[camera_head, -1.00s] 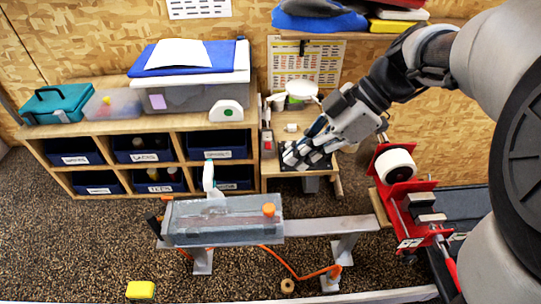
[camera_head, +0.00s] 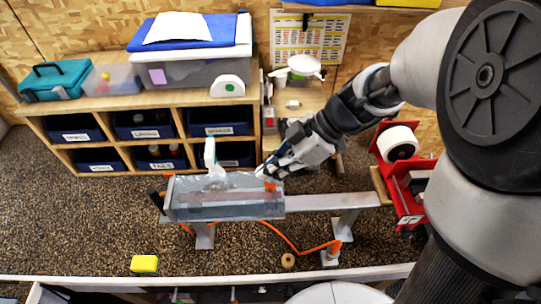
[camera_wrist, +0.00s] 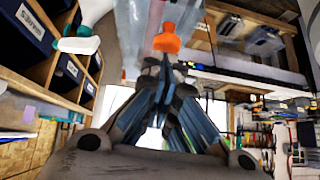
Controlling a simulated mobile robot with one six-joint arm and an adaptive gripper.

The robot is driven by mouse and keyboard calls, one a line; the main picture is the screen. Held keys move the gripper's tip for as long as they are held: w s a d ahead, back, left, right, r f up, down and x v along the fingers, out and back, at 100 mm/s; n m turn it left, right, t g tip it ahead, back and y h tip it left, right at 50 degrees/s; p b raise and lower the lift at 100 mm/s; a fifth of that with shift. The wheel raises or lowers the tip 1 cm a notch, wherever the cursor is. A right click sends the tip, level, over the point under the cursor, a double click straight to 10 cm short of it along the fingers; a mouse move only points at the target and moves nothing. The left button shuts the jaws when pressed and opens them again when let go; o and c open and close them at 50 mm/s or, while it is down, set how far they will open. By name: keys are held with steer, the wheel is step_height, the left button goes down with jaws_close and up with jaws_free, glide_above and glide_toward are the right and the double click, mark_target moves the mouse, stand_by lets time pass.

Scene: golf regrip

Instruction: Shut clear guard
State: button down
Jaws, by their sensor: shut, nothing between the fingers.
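The clear guard (camera_head: 225,203) is a see-through cover over the grey tray on the bench at the middle left of the head view. I cannot tell whether it is fully down. An orange knob (camera_head: 270,186) stands at its right end. My gripper (camera_head: 265,173) is beside the knob, coming from the upper right. In the wrist view the shut fingertips (camera_wrist: 163,62) point at the orange knob (camera_wrist: 167,39), which is just beyond them. I cannot tell whether they touch it. Nothing is held between the fingers.
A white spray bottle (camera_head: 210,160) stands just behind the tray. A cubby shelf (camera_head: 105,144) with dark bins is behind on the left. A red machine (camera_head: 397,165) with a white roll is on the right. An orange hose (camera_head: 290,240) hangs under the bench. A yellow sponge (camera_head: 144,263) lies in front.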

steer(key=shift+f, duration=0.1)
steer(key=f+b, duration=0.1)
steer(key=b, duration=0.1)
steer(key=f+b, duration=0.1)
steer(key=b, duration=0.1)
steer(key=shift+d+f, duration=0.2)
steer(key=shift+d, duration=0.2)
steer(key=shift+s, duration=0.1)
